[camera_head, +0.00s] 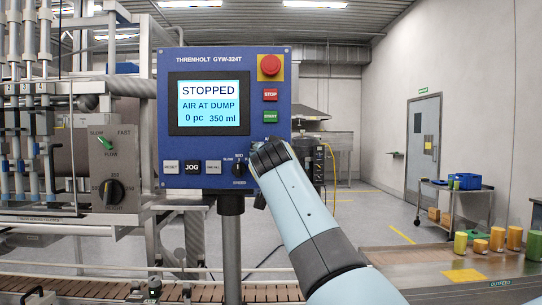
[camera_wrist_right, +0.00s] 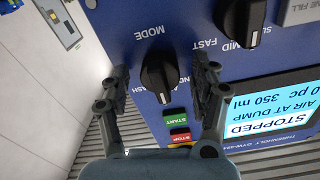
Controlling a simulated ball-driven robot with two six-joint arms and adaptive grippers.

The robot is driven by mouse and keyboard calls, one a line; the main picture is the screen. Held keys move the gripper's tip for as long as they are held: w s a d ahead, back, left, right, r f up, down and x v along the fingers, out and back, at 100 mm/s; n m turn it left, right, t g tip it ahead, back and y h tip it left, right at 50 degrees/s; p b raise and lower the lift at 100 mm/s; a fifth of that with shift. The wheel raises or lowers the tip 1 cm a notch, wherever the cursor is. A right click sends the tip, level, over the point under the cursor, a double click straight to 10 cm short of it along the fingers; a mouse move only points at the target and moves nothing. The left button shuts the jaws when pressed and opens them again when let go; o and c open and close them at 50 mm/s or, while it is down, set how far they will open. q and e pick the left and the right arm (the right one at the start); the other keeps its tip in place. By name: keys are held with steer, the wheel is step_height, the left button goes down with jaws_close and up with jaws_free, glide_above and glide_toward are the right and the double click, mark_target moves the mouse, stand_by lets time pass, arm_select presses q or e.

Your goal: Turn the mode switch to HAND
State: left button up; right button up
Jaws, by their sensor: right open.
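The mode switch (camera_wrist_right: 158,78) is a black knob on the blue control panel (camera_wrist_right: 115,22), under the upside-down word MODE in the right wrist view. Its white mark points down in that picture, between partly hidden labels ending in "ND" on the right and "ASH" on the left. My right gripper (camera_wrist_right: 162,82) is open, with one finger on each side of the knob and gaps showing between. In the head view my right gripper (camera_head: 266,156) covers the panel's lower right corner and hides the switch. My left gripper is not in view.
A speed knob (camera_wrist_right: 241,20) sits beside the mode switch. The green START (camera_head: 270,116) and red STOP (camera_head: 270,95) buttons and the emergency stop (camera_head: 270,66) are above it on the panel. The screen (camera_head: 209,104) reads STOPPED. A conveyor (camera_head: 90,288) runs below.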

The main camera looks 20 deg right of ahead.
steer(key=shift+s, duration=0.1)
steer(key=shift+c, duration=0.3)
steer(key=c, duration=1.1)
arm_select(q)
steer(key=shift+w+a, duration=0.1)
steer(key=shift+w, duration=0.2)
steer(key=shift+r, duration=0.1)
arm_select(e)
steer(key=shift+n, duration=0.3)
steer(key=n+p, duration=0.1)
steer(key=n, duration=0.2)
steer(key=shift+r+n, duration=0.1)
steer(key=shift+n, duration=0.2)
arm_select(q)
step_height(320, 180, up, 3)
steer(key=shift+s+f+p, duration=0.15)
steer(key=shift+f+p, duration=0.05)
steer(key=shift+p, duration=0.7)
arm_select(e)
steer(key=n, duration=0.4)
steer(key=shift+n, duration=0.3)
